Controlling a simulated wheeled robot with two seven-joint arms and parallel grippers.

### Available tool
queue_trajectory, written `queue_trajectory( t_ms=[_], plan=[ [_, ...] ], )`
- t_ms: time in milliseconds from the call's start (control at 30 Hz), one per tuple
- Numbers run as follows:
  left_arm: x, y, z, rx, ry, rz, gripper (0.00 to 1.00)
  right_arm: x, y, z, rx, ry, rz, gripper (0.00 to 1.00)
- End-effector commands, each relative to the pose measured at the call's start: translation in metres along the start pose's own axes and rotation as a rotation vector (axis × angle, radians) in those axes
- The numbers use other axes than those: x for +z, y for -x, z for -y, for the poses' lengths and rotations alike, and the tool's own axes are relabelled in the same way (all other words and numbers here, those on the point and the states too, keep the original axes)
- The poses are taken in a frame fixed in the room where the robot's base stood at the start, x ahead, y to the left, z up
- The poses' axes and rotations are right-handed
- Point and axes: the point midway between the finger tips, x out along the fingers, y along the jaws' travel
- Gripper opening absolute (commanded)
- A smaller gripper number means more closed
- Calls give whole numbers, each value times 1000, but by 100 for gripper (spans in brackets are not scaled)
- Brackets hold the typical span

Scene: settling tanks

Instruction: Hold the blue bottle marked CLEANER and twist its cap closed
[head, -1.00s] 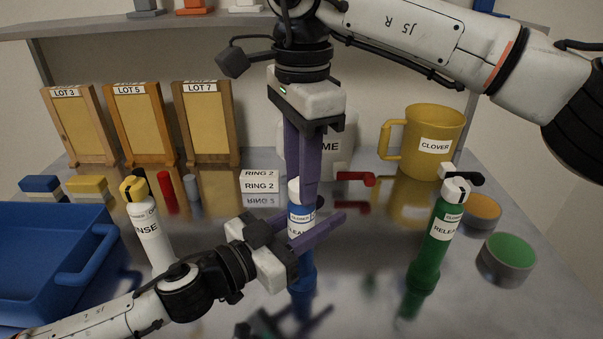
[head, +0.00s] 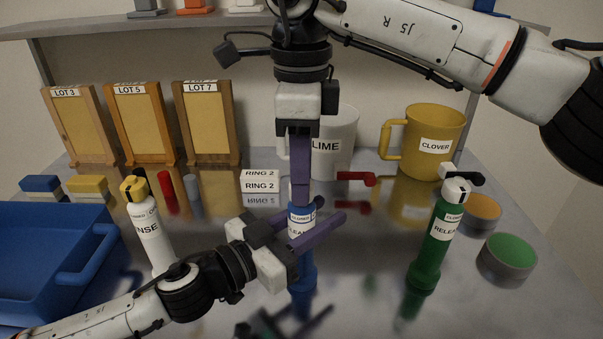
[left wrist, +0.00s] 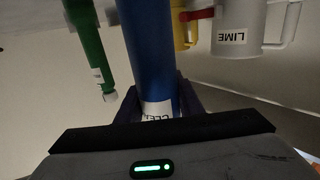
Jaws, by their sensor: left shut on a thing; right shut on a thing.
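The blue CLEANER bottle (head: 302,277) stands upright on the shiny bench; its blue body also shows in the left wrist view (left wrist: 150,55). My left gripper (head: 318,229) comes in from the left and is shut around the bottle's body at the label. My right gripper (head: 300,190) reaches down from above and is shut on the bottle's cap. The cap is mostly hidden by the fingers. A label just under the cap seems to read CLOSED, but it is small and partly covered.
A white RINSE bottle (head: 150,232) stands left, a green RELEASE bottle (head: 433,245) right. A blue tray (head: 60,250) is at far left. Bench between the bottles is mostly clear.

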Motion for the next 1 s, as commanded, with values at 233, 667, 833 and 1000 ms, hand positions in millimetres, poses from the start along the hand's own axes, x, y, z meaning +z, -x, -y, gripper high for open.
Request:
queue_trajectory(
  t_ms=[233,667,833,1000],
  plan=[
    [1,0,0,-1,1,2,2,0,1,0,-2,-3,2,6],
    [1,0,0,0,1,1,2,0,0,0,-1,-1,1,48],
    [1,0,0,0,0,1,2,1,11,0,-2,-2,2,48],
    [1,0,0,0,0,1,2,1,43,1,-5,-2,3,48]
  ],
)
